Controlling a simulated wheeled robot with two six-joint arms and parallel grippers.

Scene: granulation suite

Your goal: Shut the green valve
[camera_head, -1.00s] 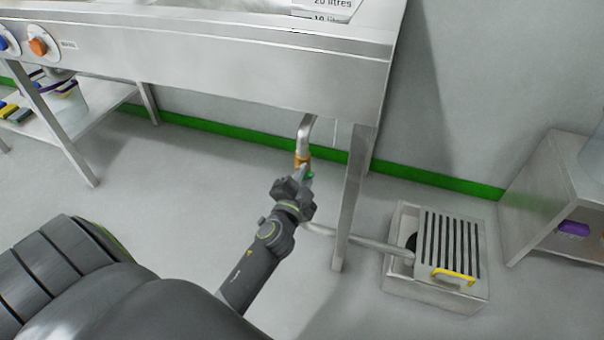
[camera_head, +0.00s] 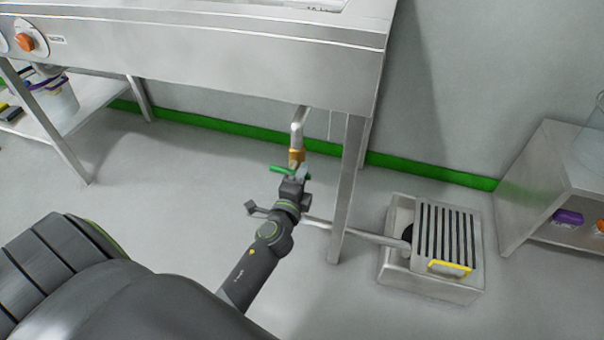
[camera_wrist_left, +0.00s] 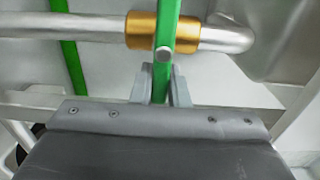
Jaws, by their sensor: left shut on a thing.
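The green valve is a green lever handle (camera_head: 281,170) on a brass valve body (camera_head: 296,156), set in the metal drain pipe under the steel sink unit. The handle points across the pipe, its free end to the left. My left gripper (camera_head: 301,174) is just below the brass body. In the left wrist view the green handle (camera_wrist_left: 165,25) passes over the brass body (camera_wrist_left: 187,32), crosswise to the pipe, and runs down between the fingers of my left gripper (camera_wrist_left: 161,84), which are shut on it. My right gripper is not in view.
A steel table leg (camera_head: 347,190) stands close to the right of the valve. A floor drain box (camera_head: 431,286) with a slatted grate and yellow handle is at the right, with a pipe (camera_head: 345,234) running to it. A shelf unit (camera_head: 528,192) stands further right.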

